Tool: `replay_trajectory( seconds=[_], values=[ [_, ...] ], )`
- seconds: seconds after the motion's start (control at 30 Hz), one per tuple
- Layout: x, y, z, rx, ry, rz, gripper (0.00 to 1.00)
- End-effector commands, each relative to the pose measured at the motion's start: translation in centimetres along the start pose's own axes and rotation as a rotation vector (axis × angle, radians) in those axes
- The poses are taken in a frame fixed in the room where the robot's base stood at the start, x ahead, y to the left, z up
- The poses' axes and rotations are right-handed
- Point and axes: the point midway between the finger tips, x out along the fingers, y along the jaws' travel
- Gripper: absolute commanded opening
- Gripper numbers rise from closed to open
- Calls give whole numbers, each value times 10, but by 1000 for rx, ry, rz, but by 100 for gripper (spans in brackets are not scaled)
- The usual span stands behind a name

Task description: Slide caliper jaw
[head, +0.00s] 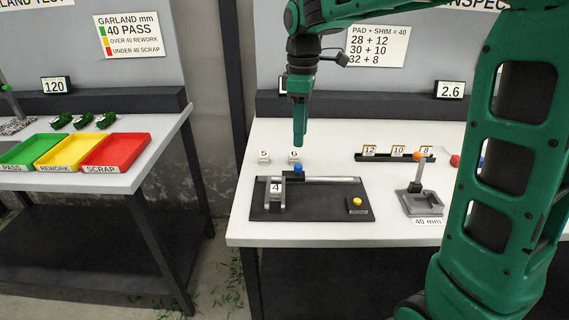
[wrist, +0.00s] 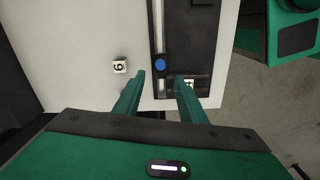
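The caliper's dark base plate (head: 318,207) lies on the white table with a light rail (head: 335,179) along its back. The sliding jaw's blue knob (head: 298,168) is near the rail's left part; the knob also shows in the wrist view (wrist: 160,64). A white block marked 4 (head: 276,188) stands at the plate's left, by the grey jaw part; whether the jaw touches it is unclear. My gripper (head: 299,143) is above the knob, pointing down. In the wrist view its fingers (wrist: 160,80) are apart and empty, with the knob between and beyond the tips.
Blocks 5 (head: 264,156) and 6 (head: 295,156) stand behind the caliper. A yellow button (head: 357,202) is on the plate's right. A dark rack (head: 395,157) with numbered blocks and a grey gauge stand (head: 422,204) are farther right. The table's front edge is close to the plate.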

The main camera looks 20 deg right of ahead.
Motion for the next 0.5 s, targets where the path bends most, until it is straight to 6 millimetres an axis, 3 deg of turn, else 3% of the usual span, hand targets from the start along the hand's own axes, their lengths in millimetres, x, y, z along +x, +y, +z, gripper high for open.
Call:
replay_trajectory(
  seconds=[0.17,0.5],
  values=[
    [17,0,-1,-4,-2,-3,37],
    [76,2,4,5,-2,-3,37]
  ],
)
